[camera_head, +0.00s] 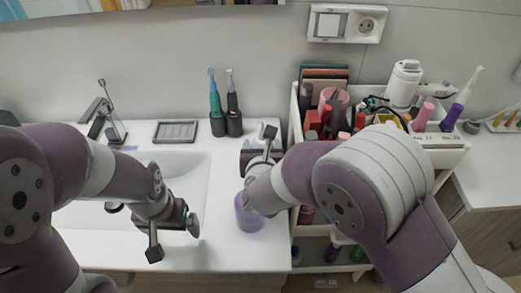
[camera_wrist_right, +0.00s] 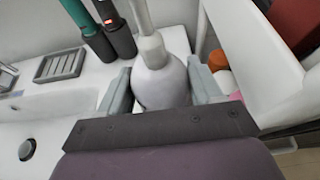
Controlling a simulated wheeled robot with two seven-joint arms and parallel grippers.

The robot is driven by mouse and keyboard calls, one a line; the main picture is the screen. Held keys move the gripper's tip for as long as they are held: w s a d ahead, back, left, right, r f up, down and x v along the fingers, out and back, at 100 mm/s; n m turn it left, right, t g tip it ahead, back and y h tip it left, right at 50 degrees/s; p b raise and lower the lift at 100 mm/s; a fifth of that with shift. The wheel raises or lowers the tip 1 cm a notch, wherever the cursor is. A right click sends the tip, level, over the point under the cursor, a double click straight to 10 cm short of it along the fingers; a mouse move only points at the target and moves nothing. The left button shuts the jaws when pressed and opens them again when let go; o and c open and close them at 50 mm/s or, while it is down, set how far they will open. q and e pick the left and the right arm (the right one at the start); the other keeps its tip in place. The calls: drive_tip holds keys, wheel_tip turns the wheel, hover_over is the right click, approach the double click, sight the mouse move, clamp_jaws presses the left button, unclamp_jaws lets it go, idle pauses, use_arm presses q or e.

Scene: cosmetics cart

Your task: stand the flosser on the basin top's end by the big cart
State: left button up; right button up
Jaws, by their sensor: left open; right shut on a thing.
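The flosser (camera_wrist_right: 160,82) is a pale bottle-shaped body with a narrow neck pointing up. My right gripper (camera_head: 260,146) is shut on its body, with one grey finger on each side in the right wrist view. It is over the back right end of the white basin top (camera_head: 225,180), beside the big cart (camera_head: 294,130). The flosser looks upright; its base is hidden, so I cannot tell whether it touches the top. In the head view my right gripper and arm mostly hide it. My left gripper (camera_head: 174,232) is open and empty over the basin's right front.
Two toothbrushes in dark holders (camera_head: 226,122) stand just left of my right gripper. A grey soap dish (camera_head: 176,131) lies farther left, near the tap (camera_head: 98,115). A lavender cup (camera_head: 248,214) stands in front, under my right wrist. The cart is crowded with cosmetics.

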drive_tip(key=shift+s, duration=0.1)
drive_tip(key=shift+f+b, duration=0.3)
drive_tip(key=shift+b, duration=0.05)
drive_tip(key=o, duration=1.1)
drive_tip(key=shift+o, duration=0.2)
drive_tip(key=shift+r, duration=0.1)
drive_tip(key=shift+r+p, duration=0.2)
drive_tip(key=shift+p, duration=0.15)
drive_tip(key=v, duration=1.2)
drive_tip(key=shift+b, duration=0.35)
drive_tip(key=shift+f, duration=0.15)
